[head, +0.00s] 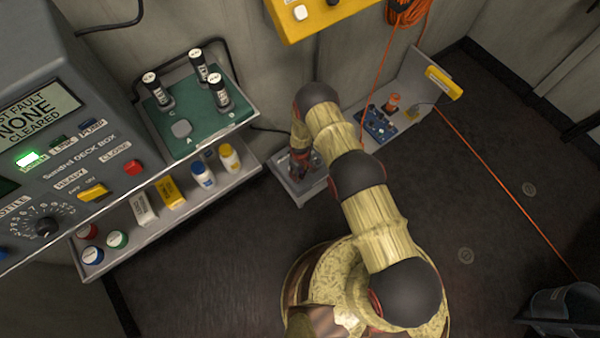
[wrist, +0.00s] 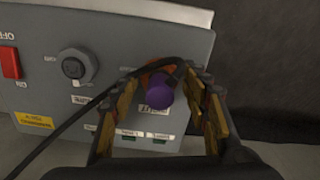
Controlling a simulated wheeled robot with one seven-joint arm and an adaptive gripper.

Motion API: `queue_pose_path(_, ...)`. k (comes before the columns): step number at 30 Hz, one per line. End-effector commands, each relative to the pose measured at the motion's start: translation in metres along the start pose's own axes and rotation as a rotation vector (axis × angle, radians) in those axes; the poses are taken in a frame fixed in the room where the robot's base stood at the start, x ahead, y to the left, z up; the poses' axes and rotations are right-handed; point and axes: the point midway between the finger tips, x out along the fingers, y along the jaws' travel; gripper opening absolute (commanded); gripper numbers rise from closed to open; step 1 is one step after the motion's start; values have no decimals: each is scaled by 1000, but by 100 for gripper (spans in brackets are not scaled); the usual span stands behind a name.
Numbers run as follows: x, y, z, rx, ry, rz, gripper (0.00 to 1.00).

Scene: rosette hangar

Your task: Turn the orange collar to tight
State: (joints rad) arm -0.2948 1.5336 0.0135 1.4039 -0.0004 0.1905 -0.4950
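In the wrist view an orange collar (wrist: 147,70) shows partly behind a purple round-ended plug (wrist: 159,92) on a grey panel (wrist: 192,52). A black cable crosses over the collar and hides part of it. My gripper (wrist: 166,76) is open, with one finger on each side of the plug and collar. I see small gaps, but cannot tell whether a fingertip touches the collar. The label beside the plug is partly hidden, and I cannot read the collar's setting. In the head view my gripper (head: 301,160) is over the low grey box (head: 284,194), and my arm hides much there.
The panel also bears a red switch (wrist: 10,62) and a round grey socket (wrist: 74,66). The black cable (wrist: 90,106) runs to the lower left. In the head view a shelf (head: 428,72) with a blue board (head: 376,126) stands right of my gripper. An orange cord (head: 505,179) crosses the floor.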

Motion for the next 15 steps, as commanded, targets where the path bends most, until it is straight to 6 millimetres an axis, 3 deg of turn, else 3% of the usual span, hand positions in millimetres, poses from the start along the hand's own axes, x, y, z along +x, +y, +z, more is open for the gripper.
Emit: queue_pose_path(15, 0, 0, 0, 0, 0, 0, 15)
